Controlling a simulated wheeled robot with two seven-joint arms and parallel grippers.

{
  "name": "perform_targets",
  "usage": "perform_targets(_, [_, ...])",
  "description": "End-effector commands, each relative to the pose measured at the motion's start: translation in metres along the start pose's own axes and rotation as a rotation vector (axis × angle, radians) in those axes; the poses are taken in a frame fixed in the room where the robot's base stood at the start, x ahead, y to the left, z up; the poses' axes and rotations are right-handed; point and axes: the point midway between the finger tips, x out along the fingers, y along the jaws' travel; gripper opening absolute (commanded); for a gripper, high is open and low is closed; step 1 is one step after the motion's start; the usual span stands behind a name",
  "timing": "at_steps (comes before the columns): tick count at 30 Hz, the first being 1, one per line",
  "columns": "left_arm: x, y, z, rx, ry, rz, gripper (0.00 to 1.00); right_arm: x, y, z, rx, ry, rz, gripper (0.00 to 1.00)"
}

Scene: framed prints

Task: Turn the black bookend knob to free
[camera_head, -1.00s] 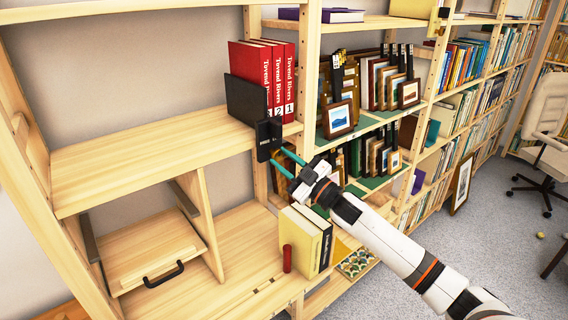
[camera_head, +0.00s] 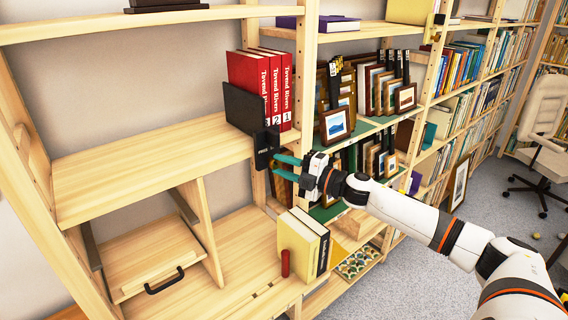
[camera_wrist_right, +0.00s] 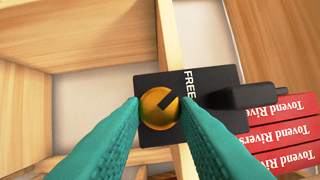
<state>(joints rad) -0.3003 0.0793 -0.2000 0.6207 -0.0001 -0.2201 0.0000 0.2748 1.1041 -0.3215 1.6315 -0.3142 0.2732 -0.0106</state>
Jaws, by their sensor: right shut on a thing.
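The black bookend (camera_head: 242,108) stands at the right end of a wooden shelf, against red books (camera_head: 263,84). Its black front plate (camera_head: 264,148) hangs over the shelf's front edge. In the right wrist view, the plate (camera_wrist_right: 223,75) carries the white word FREE and a round gold knob (camera_wrist_right: 156,115) with a dark pointer mark. The mark points to the upper right, toward the lettering. My right gripper (camera_head: 276,165) is at the plate, its teal fingers (camera_wrist_right: 158,104) shut on opposite sides of the knob. My left gripper is out of view.
Yellow and black books (camera_head: 300,243) and a small red cylinder (camera_head: 285,263) stand on the lower shelf. Framed prints (camera_head: 335,124) fill the bay to the right. The shelf left of the bookend (camera_head: 140,165) is bare.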

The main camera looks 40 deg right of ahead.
Motion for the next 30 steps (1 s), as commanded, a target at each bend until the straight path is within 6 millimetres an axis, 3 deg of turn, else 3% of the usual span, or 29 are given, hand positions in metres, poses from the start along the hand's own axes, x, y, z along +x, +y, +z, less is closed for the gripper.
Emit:
perform_targets(9, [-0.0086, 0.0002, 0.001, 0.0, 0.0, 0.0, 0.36, 0.0, -0.0013, 0.0002, -0.109, 0.0, 0.047, 0.06])
perform_targets(25, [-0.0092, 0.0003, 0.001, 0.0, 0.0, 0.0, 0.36, 0.0001, -0.0004, 0.0002, -0.131, 0.0, 0.055, 0.06])
perform_targets(26, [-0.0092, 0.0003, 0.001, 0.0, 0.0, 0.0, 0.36, 0.0001, -0.0004, 0.0002, -0.131, 0.0, 0.055, 0.3])
perform_targets(30, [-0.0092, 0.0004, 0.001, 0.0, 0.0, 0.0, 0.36, 0.0001, -0.0006, 0.0002, -0.13, 0.0, 0.055, 0.5])
